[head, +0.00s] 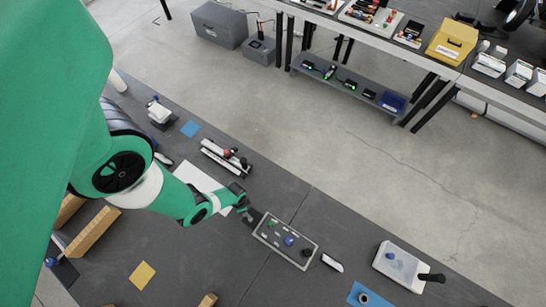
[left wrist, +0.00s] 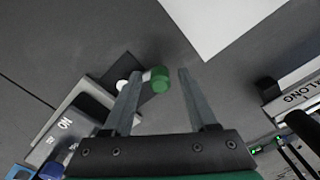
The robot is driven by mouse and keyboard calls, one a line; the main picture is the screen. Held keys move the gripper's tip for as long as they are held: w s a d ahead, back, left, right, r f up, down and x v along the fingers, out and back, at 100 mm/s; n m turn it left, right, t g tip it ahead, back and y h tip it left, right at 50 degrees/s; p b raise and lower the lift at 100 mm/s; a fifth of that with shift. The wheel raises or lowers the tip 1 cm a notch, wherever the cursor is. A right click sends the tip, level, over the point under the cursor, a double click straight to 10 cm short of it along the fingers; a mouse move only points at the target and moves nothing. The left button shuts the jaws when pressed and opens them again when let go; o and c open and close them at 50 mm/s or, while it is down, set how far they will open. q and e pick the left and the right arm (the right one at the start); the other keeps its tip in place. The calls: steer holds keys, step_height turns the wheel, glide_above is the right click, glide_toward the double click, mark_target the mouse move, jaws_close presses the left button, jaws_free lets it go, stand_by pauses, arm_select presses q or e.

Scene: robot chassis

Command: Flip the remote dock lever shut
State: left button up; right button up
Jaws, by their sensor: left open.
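A grey control panel (head: 286,240) lies on the dark worktop, with green, blue and black knobs along it. My left gripper (head: 252,216) is at its upper left end. In the left wrist view the fingers of my left gripper (left wrist: 155,76) are apart. A lever with a green cylindrical cap (left wrist: 158,79) stands between them, near the left finger; I cannot tell whether they touch. The panel's blue knob (left wrist: 50,171) is at the lower left. I cannot read which lever is the remote dock one. My right gripper is not in view.
A device with red knobs (head: 226,158) sits up and left of the panel. A white sheet (head: 202,186) lies beside my left arm. A white box with a black handle (head: 402,266) stands to the right. Worktop below the panel is mostly clear.

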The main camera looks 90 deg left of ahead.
arm_select(q)
steer(key=shift+c, duration=0.2)
jaws_close()
steer(key=shift+s+d+n, duration=0.3)
steer(key=shift+s+n, duration=0.05)
steer(key=shift+n, duration=0.55)
steer(key=shift+o, duration=0.2)
jaws_free()
